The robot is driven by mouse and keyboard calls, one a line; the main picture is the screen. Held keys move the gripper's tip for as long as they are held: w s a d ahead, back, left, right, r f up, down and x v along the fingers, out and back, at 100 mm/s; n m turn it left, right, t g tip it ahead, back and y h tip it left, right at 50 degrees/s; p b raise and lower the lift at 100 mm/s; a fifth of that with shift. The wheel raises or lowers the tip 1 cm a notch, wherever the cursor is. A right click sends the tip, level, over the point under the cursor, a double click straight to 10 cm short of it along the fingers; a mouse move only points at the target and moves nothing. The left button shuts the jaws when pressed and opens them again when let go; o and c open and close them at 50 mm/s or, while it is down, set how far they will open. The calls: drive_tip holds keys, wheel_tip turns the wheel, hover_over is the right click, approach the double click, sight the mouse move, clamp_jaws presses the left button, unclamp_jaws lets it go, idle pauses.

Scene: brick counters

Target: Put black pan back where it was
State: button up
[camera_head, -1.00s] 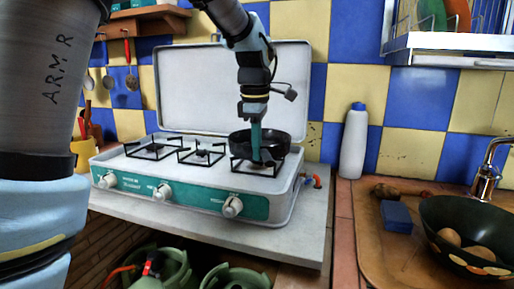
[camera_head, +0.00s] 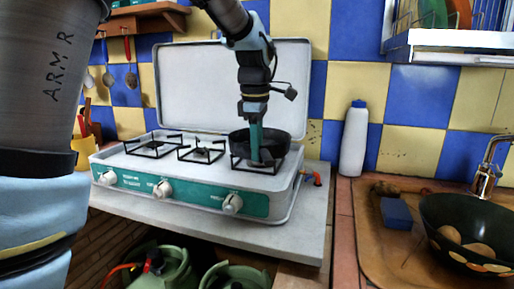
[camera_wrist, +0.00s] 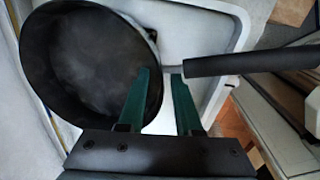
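The black pan (camera_head: 285,147) sits on the right burner of the white and teal stove (camera_head: 190,199). In the wrist view the pan (camera_wrist: 85,55) fills the upper left, and its dark inside looks empty. My gripper (camera_head: 259,160) reaches down at the pan's near side. The left finger overlaps the pan's right rim.
The stove's raised lid (camera_head: 200,90) stands behind the burners. The left and middle burners (camera_head: 202,152) are empty. A white bottle (camera_head: 354,142) stands to the right. Farther right are a blue sponge (camera_head: 396,213) and a dark bowl (camera_head: 450,215). Green gas cylinders (camera_head: 235,277) stand below.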

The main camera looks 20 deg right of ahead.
wheel_tip(320, 180, up, 12)
drive_tip(key=shift+s+a+r, duration=0.25)
drive_tip(key=shift+s+a, duration=0.1)
drive_tip(key=shift+s, duration=0.05)
idle(0.4)
